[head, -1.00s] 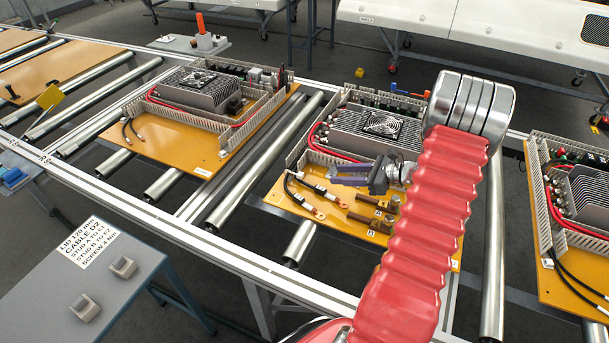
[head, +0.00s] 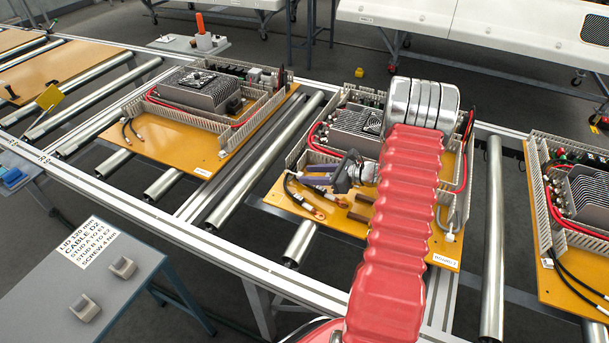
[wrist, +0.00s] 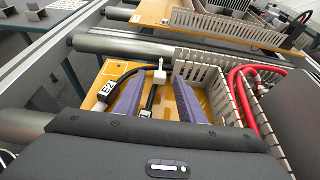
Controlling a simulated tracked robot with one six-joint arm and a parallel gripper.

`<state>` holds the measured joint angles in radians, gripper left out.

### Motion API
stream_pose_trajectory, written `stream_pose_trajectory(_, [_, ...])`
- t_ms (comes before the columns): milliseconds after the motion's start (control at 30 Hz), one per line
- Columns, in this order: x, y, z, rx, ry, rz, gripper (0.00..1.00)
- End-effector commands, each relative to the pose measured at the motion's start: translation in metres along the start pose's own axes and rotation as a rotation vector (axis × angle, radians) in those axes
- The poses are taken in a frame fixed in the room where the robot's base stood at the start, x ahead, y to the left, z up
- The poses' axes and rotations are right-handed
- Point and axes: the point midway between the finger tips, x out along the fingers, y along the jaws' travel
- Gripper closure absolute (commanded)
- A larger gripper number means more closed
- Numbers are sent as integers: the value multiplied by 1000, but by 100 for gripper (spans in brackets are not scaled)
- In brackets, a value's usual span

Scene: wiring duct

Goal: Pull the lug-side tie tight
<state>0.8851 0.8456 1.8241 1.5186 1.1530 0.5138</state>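My gripper (head: 318,180) is over the front left part of the middle orange board (head: 380,240), near the cable ends. In the wrist view its two purple fingers (wrist: 157,98) stand apart, with a black cable (wrist: 148,102) running in the gap. A small white piece, which looks like a cable tie (wrist: 158,77), sits on the cable just beyond the fingertips. I cannot tell whether the fingers touch it. A second black cable with an E2 label (wrist: 109,91) lies left of the left finger. Copper lugs (head: 312,211) show below the gripper in the head view.
A slotted duct wall (wrist: 205,82) stands close to the right finger, with red cables (wrist: 240,90) beyond it. A finned heatsink (head: 350,132) with a fan is behind. Neighbouring boards sit left (head: 165,150) and right on the rollers. My arm hides the board's middle.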

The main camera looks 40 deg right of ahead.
Motion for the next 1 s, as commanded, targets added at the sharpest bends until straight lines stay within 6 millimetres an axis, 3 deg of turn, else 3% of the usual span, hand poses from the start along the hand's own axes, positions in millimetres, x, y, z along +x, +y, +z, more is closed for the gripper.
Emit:
stream_pose_trajectory(200, [22, 0, 0, 0, -1, 1, 64])
stream_pose_trajectory(567, [26, 0, 0, 0, 0, 0, 65])
stream_pose_trajectory(1000, [26, 0, 0, 0, 0, 1, 96])
